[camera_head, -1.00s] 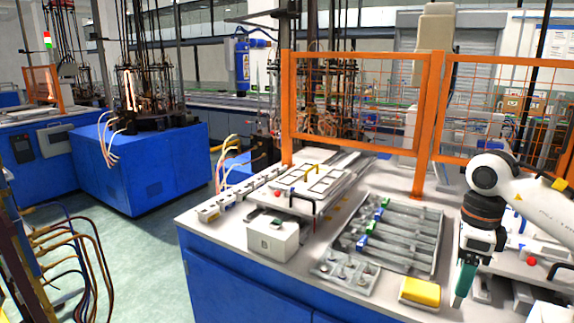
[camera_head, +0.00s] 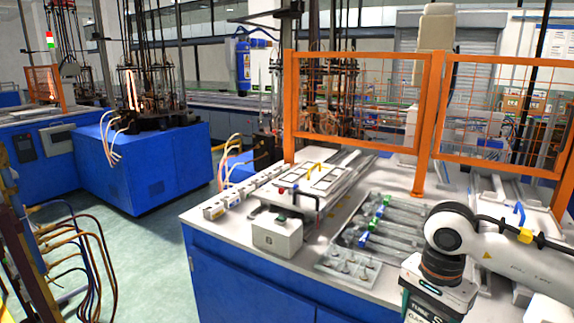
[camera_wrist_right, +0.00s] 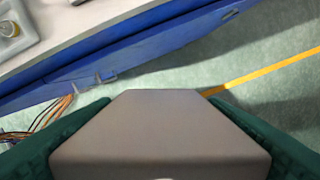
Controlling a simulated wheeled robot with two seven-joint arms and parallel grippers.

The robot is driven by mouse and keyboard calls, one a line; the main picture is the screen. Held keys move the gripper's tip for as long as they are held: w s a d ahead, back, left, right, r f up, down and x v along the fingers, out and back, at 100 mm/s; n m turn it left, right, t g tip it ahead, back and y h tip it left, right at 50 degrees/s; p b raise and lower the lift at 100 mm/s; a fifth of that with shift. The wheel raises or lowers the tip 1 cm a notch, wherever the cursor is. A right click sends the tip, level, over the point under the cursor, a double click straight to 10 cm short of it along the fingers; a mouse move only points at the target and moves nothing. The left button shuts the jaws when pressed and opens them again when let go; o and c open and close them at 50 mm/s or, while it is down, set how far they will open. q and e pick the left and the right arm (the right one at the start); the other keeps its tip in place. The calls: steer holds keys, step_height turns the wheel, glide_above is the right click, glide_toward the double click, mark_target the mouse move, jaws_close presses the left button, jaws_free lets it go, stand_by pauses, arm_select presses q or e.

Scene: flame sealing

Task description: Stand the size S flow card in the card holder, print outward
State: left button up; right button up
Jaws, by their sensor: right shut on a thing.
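The size S flow card (camera_head: 424,306) is at the bottom right of the head view. Large print with an "S" on its dark face is towards the head camera, and its lower part is cut off by the picture edge. In the right wrist view the card's plain grey-brown side (camera_wrist_right: 160,130) fills the space between the green fingers of my right gripper (camera_wrist_right: 162,145). That gripper is shut on the card, which is held beyond the table's front edge, over the floor. I cannot make out the card holder. My left gripper is not in view.
The white worktop (camera_head: 205,228) bears a white box (camera_head: 277,236), a grey tray with small fittings (camera_head: 348,266) and a rack of glass tubes (camera_head: 385,232). An orange mesh fence (camera_head: 421,125) stands behind. A yellow line (camera_wrist_right: 265,70) crosses the green floor.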

steer(key=s+a+f+n, duration=0.5)
steer(key=s+f+n, duration=0.4)
steer(key=s+n, duration=0.1)
steer(key=shift+a+n, duration=0.2)
steer(key=shift+n, duration=0.1)
